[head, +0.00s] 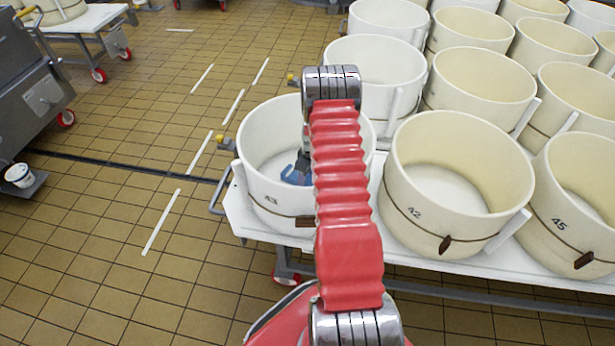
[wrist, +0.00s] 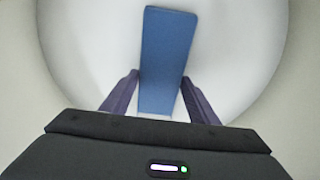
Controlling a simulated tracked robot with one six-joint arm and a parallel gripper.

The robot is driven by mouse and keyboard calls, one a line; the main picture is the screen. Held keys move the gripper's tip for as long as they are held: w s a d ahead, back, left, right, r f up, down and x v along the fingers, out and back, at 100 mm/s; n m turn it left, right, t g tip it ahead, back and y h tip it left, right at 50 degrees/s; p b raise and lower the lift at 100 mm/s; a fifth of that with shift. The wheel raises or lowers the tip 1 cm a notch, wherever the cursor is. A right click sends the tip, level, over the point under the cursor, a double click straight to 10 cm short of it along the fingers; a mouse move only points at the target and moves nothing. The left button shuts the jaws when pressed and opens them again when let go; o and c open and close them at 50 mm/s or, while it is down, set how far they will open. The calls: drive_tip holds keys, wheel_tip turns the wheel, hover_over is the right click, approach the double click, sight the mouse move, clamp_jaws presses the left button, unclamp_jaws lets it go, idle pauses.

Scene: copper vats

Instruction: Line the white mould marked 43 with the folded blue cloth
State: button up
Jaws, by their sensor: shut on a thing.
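The white mould marked 43 (head: 262,188) stands at the left end of the white table, open at the top. My arm reaches over it, and my gripper is partly hidden behind the arm in the head view. The folded blue cloth (head: 296,171) shows inside the mould, beside my arm. In the wrist view the cloth (wrist: 166,60) is a long flat blue strip between the fingers of my gripper (wrist: 160,88), which is shut on it. The mould's pale round floor (wrist: 235,60) lies beyond the cloth. Whether the cloth touches the floor I cannot tell.
Mould 42 (head: 455,205) stands just right of mould 43, and mould 45 (head: 578,215) is further right. Several more moulds fill the table (head: 430,268) behind. Tiled floor (head: 120,200) is open to the left, with a grey machine (head: 30,85) at the far left.

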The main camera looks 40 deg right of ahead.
drive_tip(key=shift+s+f, duration=0.1)
drive_tip(key=shift+f, duration=0.4)
idle(1.3)
drive_tip(key=o, duration=1.3)
drive_tip(key=shift+r, duration=0.1)
drive_tip(key=r, duration=0.4)
drive_tip(key=s+r, duration=0.1)
drive_tip(key=r, duration=0.8)
drive_tip(key=shift+s+d+r, duration=0.2)
drive_tip(key=shift+s+r, duration=0.05)
